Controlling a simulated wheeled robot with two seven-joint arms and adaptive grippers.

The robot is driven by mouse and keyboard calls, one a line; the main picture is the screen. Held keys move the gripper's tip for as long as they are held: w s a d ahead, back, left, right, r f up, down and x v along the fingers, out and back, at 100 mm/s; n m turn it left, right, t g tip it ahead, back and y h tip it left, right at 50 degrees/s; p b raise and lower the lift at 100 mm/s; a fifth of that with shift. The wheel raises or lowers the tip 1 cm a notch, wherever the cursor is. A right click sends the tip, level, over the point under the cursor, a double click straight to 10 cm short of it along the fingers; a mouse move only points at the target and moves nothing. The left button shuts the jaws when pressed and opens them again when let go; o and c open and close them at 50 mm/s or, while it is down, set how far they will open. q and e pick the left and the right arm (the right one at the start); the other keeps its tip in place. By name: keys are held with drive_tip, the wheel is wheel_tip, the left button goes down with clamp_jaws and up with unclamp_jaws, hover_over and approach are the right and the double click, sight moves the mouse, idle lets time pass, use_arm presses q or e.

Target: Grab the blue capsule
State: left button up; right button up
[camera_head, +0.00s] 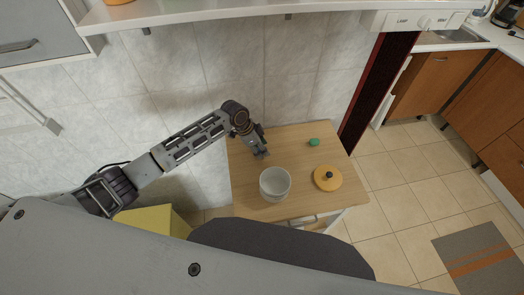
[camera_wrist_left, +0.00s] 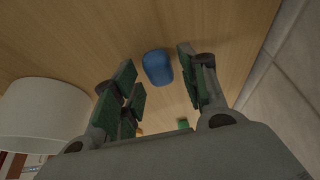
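The blue capsule (camera_wrist_left: 157,67) lies on the wooden tabletop in the left wrist view. It is small and rounded, and it appears between the two fingers of my left gripper (camera_wrist_left: 155,72), with a gap on each side. The fingers are spread and hold nothing. In the head view my left gripper (camera_head: 262,153) points down over the far left part of the wooden table (camera_head: 251,205). There I cannot make out the capsule; the gripper seems to cover it. My right gripper is not in view.
A white bowl (camera_head: 275,184) stands close to the gripper, also in the left wrist view (camera_wrist_left: 40,112). A small green object (camera_head: 314,142) and a yellow lid with a dark knob (camera_head: 327,178) lie to the right. A tiled wall (camera_head: 225,70) rises behind the table.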

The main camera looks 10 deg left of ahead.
use_arm(q)
drive_tip(key=c, duration=0.5)
drive_tip(key=shift+c, duration=0.2)
drive_tip(key=shift+r, duration=0.1)
wheel_tip(320, 180, up, 10)
drive_tip(key=b, duration=0.1)
idle(0.3)
idle(0.3)
